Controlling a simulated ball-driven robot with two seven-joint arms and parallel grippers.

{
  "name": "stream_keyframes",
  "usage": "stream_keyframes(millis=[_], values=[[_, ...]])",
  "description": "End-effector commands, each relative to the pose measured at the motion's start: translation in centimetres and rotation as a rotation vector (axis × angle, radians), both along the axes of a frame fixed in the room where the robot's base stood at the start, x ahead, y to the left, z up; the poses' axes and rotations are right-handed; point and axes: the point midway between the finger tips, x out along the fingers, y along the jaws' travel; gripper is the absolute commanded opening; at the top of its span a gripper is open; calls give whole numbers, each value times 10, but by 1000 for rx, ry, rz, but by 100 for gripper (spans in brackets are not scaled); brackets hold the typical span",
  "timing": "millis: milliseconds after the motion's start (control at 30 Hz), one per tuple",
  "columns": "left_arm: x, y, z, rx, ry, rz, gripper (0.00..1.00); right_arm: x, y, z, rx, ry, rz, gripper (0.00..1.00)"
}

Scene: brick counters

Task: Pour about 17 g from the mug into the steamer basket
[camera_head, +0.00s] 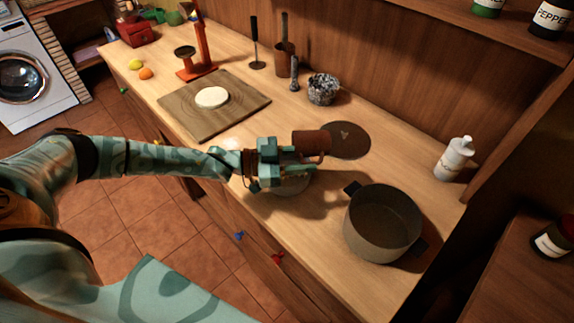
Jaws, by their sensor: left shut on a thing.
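The brown mug (311,141) is held by my left gripper (290,166), above the counter near its front edge. The mug looks tipped onto its side; its contents and any flow do not show. A pale round thing (292,187) lies below the gripper and is mostly hidden by it; it may be the steamer basket, but I cannot tell. A deep grey pot (383,224) with two dark handles stands open to the right of the gripper, apart from the mug. My right gripper is not in view.
A dark round disc (347,140) lies just behind the mug. A wooden board (240,103) with a white round piece (211,97) lies to the left. A patterned bowl (323,89) and a white bottle (455,158) stand towards the back. The counter (405,150) is clear between disc and bottle.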

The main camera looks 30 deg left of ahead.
Motion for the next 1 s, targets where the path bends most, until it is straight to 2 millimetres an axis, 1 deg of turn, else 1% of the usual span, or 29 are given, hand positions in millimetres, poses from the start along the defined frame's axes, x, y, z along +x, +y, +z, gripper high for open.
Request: stream_keyframes(millis=[1000], values=[[-1,2,14,-53,-33,-1,0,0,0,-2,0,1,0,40]])
